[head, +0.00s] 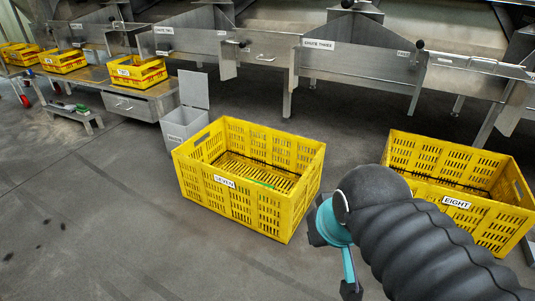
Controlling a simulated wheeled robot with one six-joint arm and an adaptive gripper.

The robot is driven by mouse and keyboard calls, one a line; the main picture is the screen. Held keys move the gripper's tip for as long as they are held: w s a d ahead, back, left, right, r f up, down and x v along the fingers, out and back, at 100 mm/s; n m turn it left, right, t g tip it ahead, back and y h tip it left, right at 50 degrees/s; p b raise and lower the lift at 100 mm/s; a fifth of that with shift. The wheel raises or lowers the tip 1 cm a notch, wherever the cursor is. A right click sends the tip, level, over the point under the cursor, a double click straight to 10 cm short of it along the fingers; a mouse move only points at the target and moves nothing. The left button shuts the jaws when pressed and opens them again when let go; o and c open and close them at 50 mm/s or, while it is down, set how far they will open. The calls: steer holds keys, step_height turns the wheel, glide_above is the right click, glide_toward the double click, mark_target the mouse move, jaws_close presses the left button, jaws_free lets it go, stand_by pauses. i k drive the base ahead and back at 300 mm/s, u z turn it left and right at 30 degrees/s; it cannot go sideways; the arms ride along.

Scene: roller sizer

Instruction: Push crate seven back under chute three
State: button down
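Crate seven (215,195) is a yellow slatted plastic crate labelled SEVEN, upright on the floor in the middle of the head view. A small green thing (263,184) shows inside on its bottom. Chute three (345,55) is a grey metal chute with a CHUTE THREE label, behind the crate and up to its right. Crate seven stands out on the open floor in front of it. My gripper (334,258), with teal and black parts, is in front of crate seven's right side, seen from behind. Its fingertips are partly hidden, and contact with the crate cannot be judged.
Crate eight (425,188) stands to the right, partly behind my arm. A grey bin (183,127) with a raised lid stands close behind crate seven's left side. Metal legs (290,95) stand under the chutes. The floor (90,220) at left front is clear.

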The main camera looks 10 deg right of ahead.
mark_target(193, 175)
steer(key=z, duration=0.5)
steer(key=i, duration=1.1)
steer(key=u, duration=0.6)
